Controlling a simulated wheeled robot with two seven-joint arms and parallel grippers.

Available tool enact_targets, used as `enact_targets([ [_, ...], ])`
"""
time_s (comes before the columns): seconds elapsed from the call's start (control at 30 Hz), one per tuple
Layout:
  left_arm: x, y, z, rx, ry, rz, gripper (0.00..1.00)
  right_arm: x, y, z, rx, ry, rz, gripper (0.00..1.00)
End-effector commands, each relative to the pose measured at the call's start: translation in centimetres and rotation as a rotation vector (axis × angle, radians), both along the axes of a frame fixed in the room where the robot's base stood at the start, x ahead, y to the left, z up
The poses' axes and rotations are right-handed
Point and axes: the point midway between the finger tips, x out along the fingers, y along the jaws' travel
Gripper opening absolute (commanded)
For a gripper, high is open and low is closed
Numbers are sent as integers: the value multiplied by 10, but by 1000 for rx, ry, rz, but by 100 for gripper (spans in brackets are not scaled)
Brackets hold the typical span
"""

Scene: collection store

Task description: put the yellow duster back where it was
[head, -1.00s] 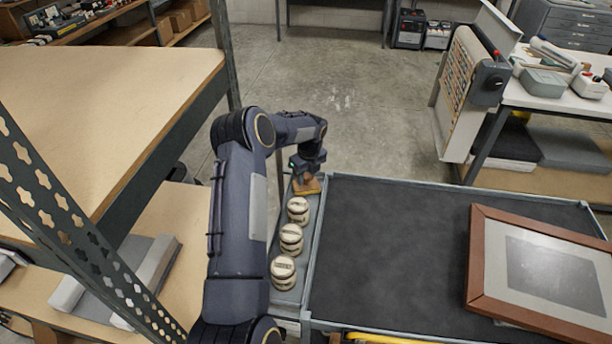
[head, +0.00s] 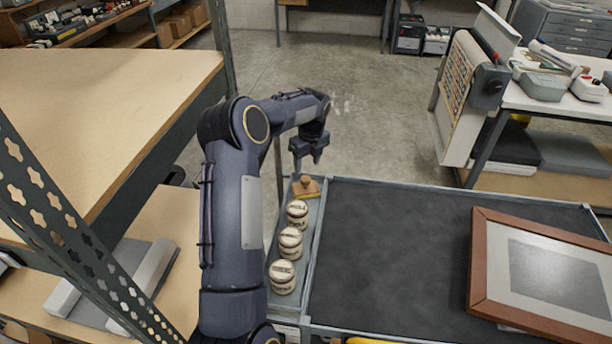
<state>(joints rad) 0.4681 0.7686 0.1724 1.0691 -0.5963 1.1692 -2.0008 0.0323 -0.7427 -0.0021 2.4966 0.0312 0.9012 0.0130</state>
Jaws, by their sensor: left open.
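The yellow duster (head: 307,190), with a wooden back and knob and a yellow lower edge, lies at the far end of the narrow grey side tray (head: 311,230) on the cart's left side. My left gripper (head: 308,169) is open and empty, just above and behind the duster, apart from it. My right gripper is not in view.
Several round, labelled pots (head: 290,240) stand in a row in the tray, nearer than the duster. The dark cart top (head: 390,250) is mostly clear, with a framed picture (head: 480,262) at its right. A shelf post (head: 80,240) and shelf (head: 110,90) stand to the left.

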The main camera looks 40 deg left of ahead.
Motion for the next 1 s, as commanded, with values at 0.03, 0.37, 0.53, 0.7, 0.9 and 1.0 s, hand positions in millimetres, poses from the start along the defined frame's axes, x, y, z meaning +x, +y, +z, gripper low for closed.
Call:
enact_targets([
  [0.03, 0, -2, 9, 1, -3, -1, 52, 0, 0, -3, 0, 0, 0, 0],
  [0.37, -5, -12, 51, -6, -18, 32, 52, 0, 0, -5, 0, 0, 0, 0],
  [0.53, -36, -48, 103, -57, -113, 257, 52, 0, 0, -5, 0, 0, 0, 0],
  [0.7, -101, -104, 152, -185, -220, 630, 52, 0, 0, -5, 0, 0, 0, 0],
  [0.9, -192, -166, 172, -396, -274, 1104, 52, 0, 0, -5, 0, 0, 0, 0],
  [1.0, -237, -195, 167, -520, -263, 1344, 52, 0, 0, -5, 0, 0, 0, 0],
])
